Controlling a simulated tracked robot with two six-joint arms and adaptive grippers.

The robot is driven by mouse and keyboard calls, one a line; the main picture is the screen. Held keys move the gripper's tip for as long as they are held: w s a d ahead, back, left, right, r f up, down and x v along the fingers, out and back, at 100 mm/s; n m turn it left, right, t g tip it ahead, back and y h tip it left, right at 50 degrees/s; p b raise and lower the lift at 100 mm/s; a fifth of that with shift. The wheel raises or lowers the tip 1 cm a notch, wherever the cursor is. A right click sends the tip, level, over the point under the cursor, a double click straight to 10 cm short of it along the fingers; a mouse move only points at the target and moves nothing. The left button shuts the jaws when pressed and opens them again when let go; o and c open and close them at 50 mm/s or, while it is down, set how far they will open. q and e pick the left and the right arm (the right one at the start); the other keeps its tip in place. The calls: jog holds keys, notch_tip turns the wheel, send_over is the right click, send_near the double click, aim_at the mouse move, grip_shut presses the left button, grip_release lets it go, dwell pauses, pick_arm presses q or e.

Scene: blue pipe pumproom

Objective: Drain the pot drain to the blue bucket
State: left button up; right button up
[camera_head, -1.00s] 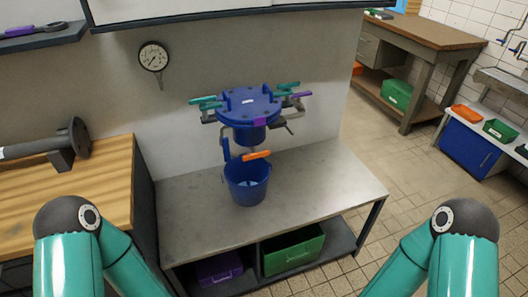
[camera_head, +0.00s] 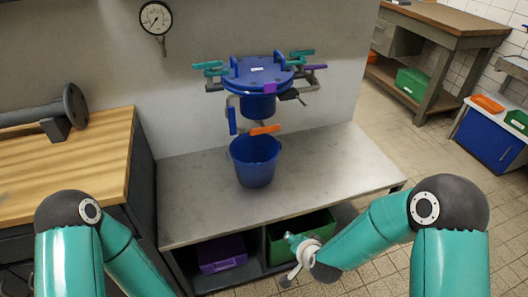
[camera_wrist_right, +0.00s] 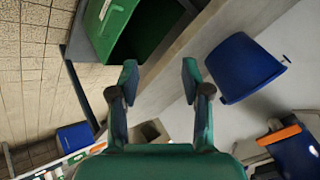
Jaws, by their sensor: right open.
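The blue pot (camera_head: 258,82) is fixed above the grey bench, with teal and purple handles around its lid. Beneath it are an orange lever (camera_head: 265,130) and a blue lever (camera_head: 232,120). The blue bucket (camera_head: 255,165) stands upright on the bench below the orange lever. In the right wrist view the bucket (camera_wrist_right: 243,66) is right of the fingers, and the orange lever (camera_wrist_right: 278,135) is at lower right. My right gripper (camera_wrist_right: 160,82) is open and empty, in front of the bench edge, apart from the bucket. My left gripper is out of view.
Under the bench are a green bin (camera_head: 301,232) and a purple bin (camera_head: 221,252). A wooden workbench (camera_head: 75,165) with a dark flanged pipe stands at left. A gauge (camera_head: 156,18) hangs on the wall. The bench top right of the bucket is clear.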

jog(key=w+a+r+m+t+b, duration=0.4)
jog(key=w+a+r+t+b, duration=0.15)
jog(key=w, duration=0.35)
jog(key=m+t+h+b, duration=0.4)
jog(key=m+b, duration=0.4)
send_near(265, 132)
pick_arm(q)
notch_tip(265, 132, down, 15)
jog(key=p, duration=0.1)
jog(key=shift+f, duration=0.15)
pick_arm(e)
jog(key=shift+y, duration=0.3)
jog(key=w, duration=0.5)
jog(key=w+d, duration=0.1)
jog(key=w, duration=0.2)
jog(key=shift+w, duration=0.3)
jog(key=shift+c, duration=0.2)
jog(key=shift+a, duration=0.1)
grip_shut()
